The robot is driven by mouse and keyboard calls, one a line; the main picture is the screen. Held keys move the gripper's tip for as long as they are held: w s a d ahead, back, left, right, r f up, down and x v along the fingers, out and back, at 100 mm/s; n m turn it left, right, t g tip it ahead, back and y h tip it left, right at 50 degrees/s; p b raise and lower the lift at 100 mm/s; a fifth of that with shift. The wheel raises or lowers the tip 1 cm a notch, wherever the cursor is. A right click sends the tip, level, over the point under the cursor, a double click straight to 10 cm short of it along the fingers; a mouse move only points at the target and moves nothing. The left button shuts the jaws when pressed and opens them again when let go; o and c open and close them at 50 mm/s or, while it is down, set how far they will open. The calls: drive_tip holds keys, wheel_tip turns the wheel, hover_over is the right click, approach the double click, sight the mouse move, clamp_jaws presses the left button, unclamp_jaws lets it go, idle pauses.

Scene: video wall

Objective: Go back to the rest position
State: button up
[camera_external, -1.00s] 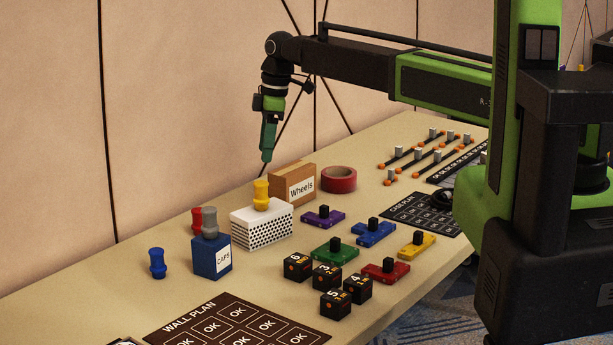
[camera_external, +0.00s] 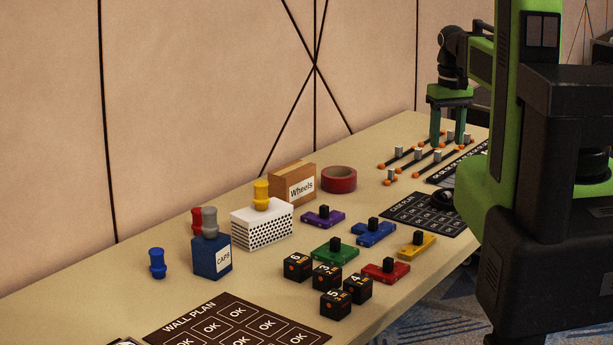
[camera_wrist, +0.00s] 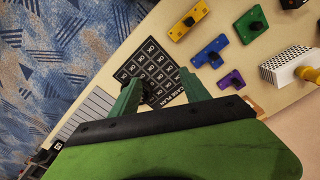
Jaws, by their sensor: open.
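My gripper (camera_external: 451,122) is open and empty, with its two green fingers pointing down over the far right end of the table (camera_external: 130,305). In the external view it is above or just behind the several black rods with orange ends (camera_external: 425,155); its exact height over them I cannot tell. In the wrist view my gripper (camera_wrist: 160,92) has its fingers spread apart, with the dark case plan board (camera_wrist: 150,72) showing between and beyond them. Nothing is between the fingers.
Coloured blocks with black knobs (camera_external: 374,233), numbered black cubes (camera_external: 326,277), a Wheels box (camera_external: 283,186), red tape (camera_external: 339,179), a white perforated box (camera_external: 262,228) and a blue Caps box (camera_external: 212,262) stand on the table. A wall rises behind it.

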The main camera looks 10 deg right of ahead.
drive_tip(key=s+d+m, duration=0.3)
drive_tip(key=d, duration=0.3)
drive_tip(key=shift+s+d, duration=0.15)
drive_tip(key=shift+s, duration=0.05)
wheel_tip(320, 180, down, 2)
drive_tip(key=shift+b, duration=1)
